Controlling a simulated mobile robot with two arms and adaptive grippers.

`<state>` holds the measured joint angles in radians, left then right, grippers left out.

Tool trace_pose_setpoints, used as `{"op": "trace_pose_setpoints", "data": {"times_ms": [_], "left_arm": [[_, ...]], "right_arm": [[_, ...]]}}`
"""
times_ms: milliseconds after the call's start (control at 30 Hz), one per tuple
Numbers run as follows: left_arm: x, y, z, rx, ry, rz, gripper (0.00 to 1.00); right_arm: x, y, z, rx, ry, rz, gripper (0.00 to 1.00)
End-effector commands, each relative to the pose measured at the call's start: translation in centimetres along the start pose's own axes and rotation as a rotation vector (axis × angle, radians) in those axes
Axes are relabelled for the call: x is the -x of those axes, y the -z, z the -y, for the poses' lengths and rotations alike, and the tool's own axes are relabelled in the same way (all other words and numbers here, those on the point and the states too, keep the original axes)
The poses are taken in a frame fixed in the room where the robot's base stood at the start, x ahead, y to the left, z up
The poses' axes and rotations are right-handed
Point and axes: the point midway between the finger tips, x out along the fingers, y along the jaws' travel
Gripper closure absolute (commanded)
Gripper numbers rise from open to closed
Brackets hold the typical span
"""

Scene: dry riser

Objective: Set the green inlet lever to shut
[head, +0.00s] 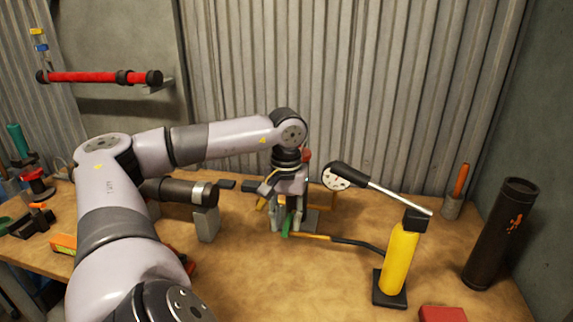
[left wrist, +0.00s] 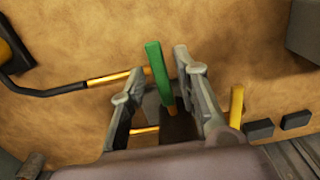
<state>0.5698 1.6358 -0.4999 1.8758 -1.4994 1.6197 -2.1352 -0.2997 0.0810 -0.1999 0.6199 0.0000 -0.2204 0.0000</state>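The green inlet lever (left wrist: 158,66) lies between the two fingers of my left gripper (left wrist: 159,62) in the left wrist view. Its free end points up and slightly left in that view. The fingers are apart, with a clear gap between the lever and the left-hand finger; the lever is closer to the right-hand finger, and I cannot tell if they touch. In the head view my left gripper (head: 287,218) points down at the bench, and only a little of the green lever (head: 286,229) shows beneath it. The lever's pivot is mostly hidden. My right gripper is not in view.
A brass pipe and black hose (head: 345,241) run right to a yellow cylinder (head: 398,262) with a gauge (head: 337,178) and handle beside it. A grey block with a dark cylinder (head: 180,190) stands left. A black tube (head: 500,235) stands far right. Bare bench lies in front.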

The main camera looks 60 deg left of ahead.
Motion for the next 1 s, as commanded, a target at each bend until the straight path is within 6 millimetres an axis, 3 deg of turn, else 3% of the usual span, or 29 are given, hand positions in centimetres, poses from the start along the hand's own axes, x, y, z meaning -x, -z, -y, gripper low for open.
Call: {"op": "trace_pose_setpoints", "data": {"times_ms": [367,700,1000], "left_arm": [[0.2,0.0,-0.1,0.000,-0.001,0.002,0.67],[5.5,0.0,-0.2,-0.001,-0.006,0.001,0.67],[7.4,0.0,0.0,0.000,0.000,0.002,0.67]], "right_arm": [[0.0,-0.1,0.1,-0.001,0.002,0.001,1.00],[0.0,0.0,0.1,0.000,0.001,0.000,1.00],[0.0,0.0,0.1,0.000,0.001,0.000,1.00]]}}
